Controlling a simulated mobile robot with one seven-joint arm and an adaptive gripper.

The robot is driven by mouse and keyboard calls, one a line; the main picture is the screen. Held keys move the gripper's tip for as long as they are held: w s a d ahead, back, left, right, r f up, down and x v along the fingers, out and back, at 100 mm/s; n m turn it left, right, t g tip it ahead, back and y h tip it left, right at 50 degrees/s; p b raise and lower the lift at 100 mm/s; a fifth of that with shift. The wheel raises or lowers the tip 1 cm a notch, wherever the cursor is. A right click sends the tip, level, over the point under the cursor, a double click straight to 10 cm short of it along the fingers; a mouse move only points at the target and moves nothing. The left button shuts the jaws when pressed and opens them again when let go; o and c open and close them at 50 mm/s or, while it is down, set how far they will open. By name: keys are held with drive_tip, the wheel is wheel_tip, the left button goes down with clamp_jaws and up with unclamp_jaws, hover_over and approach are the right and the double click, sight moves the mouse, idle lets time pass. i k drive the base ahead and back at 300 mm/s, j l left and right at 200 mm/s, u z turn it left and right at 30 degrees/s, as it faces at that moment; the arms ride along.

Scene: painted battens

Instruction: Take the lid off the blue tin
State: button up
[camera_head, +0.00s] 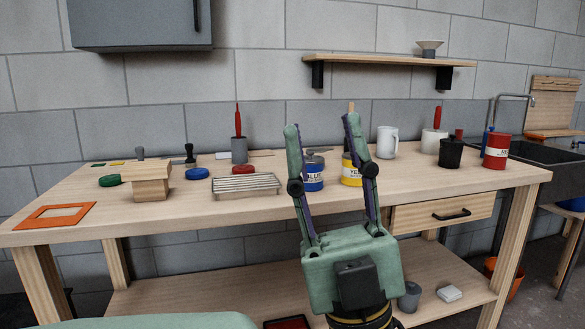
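The blue tin (313,178) stands upright on the workbench, with a blue band lettered in white. A grey lid (313,158) with a knob sits on its top. My gripper (320,124) is raised in front of the bench with its fingers spread wide and nothing between them that I can see it touching. The blue tin appears between the fingers in the picture, behind them. The left finger hides part of the tin's left side. A yellow tin (350,170) stands just right of it, partly hidden by my right finger.
A slatted metal tray (246,186) and a wooden stand (147,180) are to the left. A white mug (387,142), a black cup (451,153) and a red tin (496,152) stand to the right. A shelf (390,61) hangs above.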

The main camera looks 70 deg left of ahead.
sight(310, 159)
drive_tip(key=u, duration=1.7)
